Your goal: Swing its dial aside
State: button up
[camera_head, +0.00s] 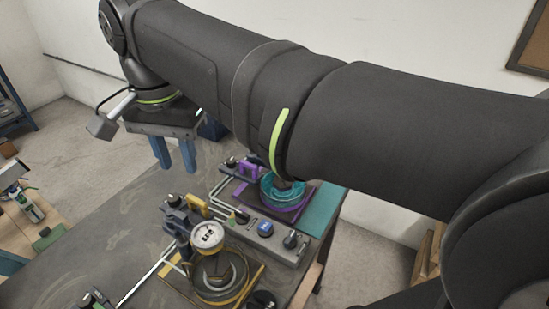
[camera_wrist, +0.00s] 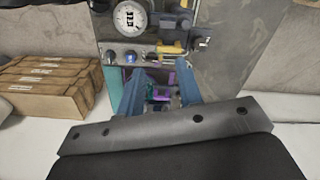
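A white round dial (camera_head: 207,236) with dark marks on its face sits over a dark round fixture with a yellow ring (camera_head: 222,288) on the table. The dial also shows at the top of the wrist view (camera_wrist: 130,18). Behind it stands a purple-framed fixture with a teal round part (camera_head: 282,187), partly hidden by my arm. My gripper (camera_head: 176,165) points down, its two blue fingers apart and empty, behind and left of the fixtures. In the wrist view my gripper (camera_wrist: 161,72) frames purple parts lying beyond its fingers, with no contact visible.
A grey control box (camera_head: 265,232) with several knobs stands between the fixtures. Yellow and dark lever parts (camera_head: 192,208) stand near the dial. The table (camera_head: 95,235) is bare on its left side. Cardboard-coloured boxes (camera_wrist: 45,85) lie off to the left in the wrist view.

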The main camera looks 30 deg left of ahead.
jog(key=shift+o, duration=0.2)
jog(key=n, duration=1.4)
send_near(180, 214)
notch_tip(180, 214, down, 9)
jog(key=shift+r, duration=0.1)
grip_shut()
